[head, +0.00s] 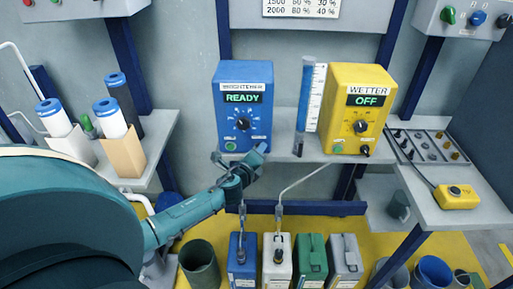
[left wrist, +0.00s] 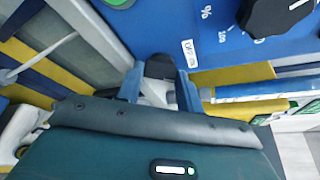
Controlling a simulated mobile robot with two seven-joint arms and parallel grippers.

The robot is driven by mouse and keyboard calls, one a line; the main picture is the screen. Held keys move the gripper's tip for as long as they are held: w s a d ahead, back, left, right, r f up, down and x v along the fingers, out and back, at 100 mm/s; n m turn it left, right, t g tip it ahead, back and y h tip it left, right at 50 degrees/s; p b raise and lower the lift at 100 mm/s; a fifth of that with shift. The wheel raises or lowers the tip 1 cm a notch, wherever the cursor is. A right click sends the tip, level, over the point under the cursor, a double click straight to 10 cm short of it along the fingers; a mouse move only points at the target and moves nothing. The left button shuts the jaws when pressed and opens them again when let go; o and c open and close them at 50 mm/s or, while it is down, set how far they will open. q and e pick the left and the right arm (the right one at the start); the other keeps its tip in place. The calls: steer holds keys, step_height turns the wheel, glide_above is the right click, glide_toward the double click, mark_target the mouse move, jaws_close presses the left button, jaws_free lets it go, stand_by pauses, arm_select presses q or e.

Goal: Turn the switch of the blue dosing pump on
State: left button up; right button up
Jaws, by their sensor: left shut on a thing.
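The blue dosing pump (head: 243,100) stands on the shelf, labelled BRIGHTENER, and its display (head: 244,98) reads READY in green. A dial (head: 242,124) sits on its front, with a green button (head: 230,146) at lower left. My left gripper (head: 260,150) is at the pump's lower right front corner and covers the switch in the head view. In the left wrist view, the gripper (left wrist: 160,85) is shut on the black switch (left wrist: 161,67), with a small white label (left wrist: 188,52) beside it on the blue face. My right gripper is not in view.
A yellow pump (head: 355,108) reading OFF stands to the right, with a graduated cylinder (head: 308,95) between the pumps. Bottles (head: 118,125) stand on the left shelf. Several canisters (head: 277,262) stand below. A yellow control box (head: 456,196) sits on the right shelf.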

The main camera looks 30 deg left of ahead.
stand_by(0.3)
arm_select(q)
steer(key=o, duration=0.7)
steer(key=shift+s, duration=0.1)
steer(key=v, duration=1.3)
steer(key=shift+d, duration=0.1)
